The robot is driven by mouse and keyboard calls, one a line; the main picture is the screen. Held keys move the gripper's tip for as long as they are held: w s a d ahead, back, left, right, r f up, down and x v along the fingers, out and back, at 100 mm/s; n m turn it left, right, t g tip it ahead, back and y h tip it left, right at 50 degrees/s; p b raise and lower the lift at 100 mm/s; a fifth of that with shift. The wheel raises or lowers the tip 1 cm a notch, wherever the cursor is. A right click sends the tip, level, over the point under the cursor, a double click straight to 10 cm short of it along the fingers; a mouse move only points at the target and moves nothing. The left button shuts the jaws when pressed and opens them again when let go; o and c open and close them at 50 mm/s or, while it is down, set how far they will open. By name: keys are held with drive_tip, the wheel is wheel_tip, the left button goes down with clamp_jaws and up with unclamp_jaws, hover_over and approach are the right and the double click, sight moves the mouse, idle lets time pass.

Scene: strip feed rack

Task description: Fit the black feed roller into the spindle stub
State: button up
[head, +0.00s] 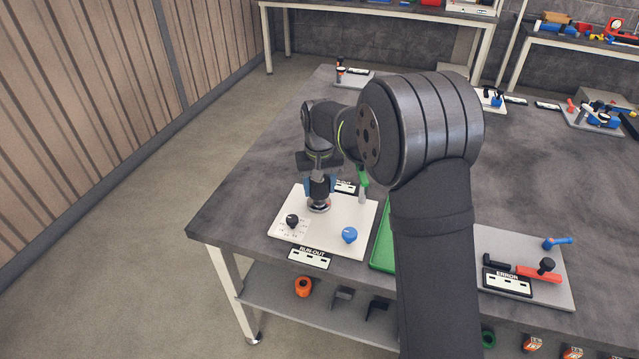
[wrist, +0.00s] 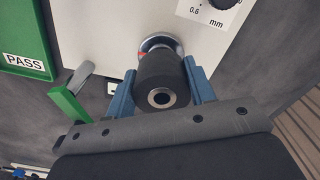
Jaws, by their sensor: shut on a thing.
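The black feed roller (wrist: 170,70) is between the blue fingers of my gripper (wrist: 163,92), with its metal-lined bore facing the wrist camera. The fingers are shut on its sides. Beyond its far end, the round metal base of the spindle stub (wrist: 160,41) shows on a pale plate, with a small red mark beside it. In the head view my gripper (head: 319,187) points down over the stub's silver base (head: 318,206). The roller lines up closely with the stub. The stub's pin is hidden, so I cannot tell how far the roller is over it.
The white plate (head: 325,243) also carries a black knob (head: 292,221), a blue knob (head: 349,235) and a green lever (head: 363,180), close beside my gripper. A green tray (head: 382,247) lies to the right. An ERROR plate (head: 540,291) with red and blue handles stands further right.

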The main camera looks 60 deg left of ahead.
drive_tip(key=shift+f, duration=1.25)
drive_tip(key=o, duration=1.1)
wheel_tip(320, 180, up, 17)
drive_tip(key=shift+r, duration=0.2)
wheel_tip(320, 180, down, 18)
drive_tip(key=shift+r, duration=0.45)
